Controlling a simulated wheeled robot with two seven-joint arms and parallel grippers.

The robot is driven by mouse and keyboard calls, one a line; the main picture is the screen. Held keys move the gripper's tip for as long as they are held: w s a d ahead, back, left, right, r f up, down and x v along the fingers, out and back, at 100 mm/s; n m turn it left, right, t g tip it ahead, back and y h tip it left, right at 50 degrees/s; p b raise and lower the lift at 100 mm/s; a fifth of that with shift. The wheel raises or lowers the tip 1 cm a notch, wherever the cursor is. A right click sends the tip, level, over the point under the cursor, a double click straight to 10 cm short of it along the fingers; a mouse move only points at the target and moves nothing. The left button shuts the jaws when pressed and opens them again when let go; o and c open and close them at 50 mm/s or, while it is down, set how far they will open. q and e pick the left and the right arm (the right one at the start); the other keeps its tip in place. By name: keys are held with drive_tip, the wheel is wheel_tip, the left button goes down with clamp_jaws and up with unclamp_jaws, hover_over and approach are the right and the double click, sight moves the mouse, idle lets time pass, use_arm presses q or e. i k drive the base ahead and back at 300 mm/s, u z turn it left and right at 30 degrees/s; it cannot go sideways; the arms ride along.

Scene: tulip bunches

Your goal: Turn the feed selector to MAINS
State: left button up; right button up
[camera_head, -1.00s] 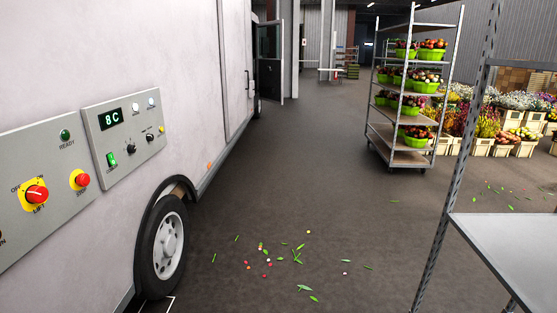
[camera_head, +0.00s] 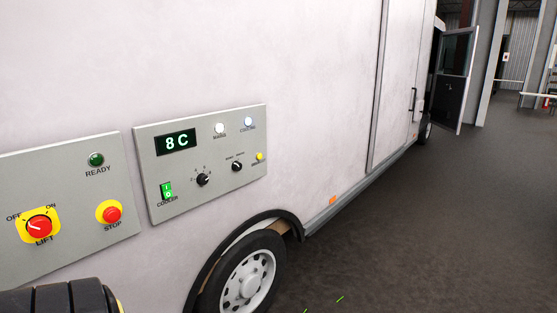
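The cooler panel (camera_head: 158,212) is a grey plate on the side of a white van. It carries a green display reading 8C, a green rocker switch (camera_head: 166,191) marked COOLER and two black knobs. The left black knob (camera_head: 203,180) has several marks around it. The right black knob (camera_head: 237,166) has small marks above it. Their labels are too small to read, so I cannot tell for sure which is the feed selector. Above them are a pale lamp (camera_head: 219,128) and a bluish-white lamp (camera_head: 249,122).
A second grey panel (camera_head: 60,180) at left holds a red LIFT switch (camera_head: 39,227), a red STOP button (camera_head: 112,214) and a green READY lamp (camera_head: 96,159). A wheel (camera_head: 247,280) stands below the cooler panel. The floor (camera_head: 420,230) at right is clear.

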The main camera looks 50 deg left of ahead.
sight(237, 166)
drive_tip(key=u, duration=0.1)
drive_tip(key=i, duration=2)
drive_tip(key=u, duration=0.95)
drive_tip(key=i, duration=1.45)
drive_tip(key=u, duration=1.2)
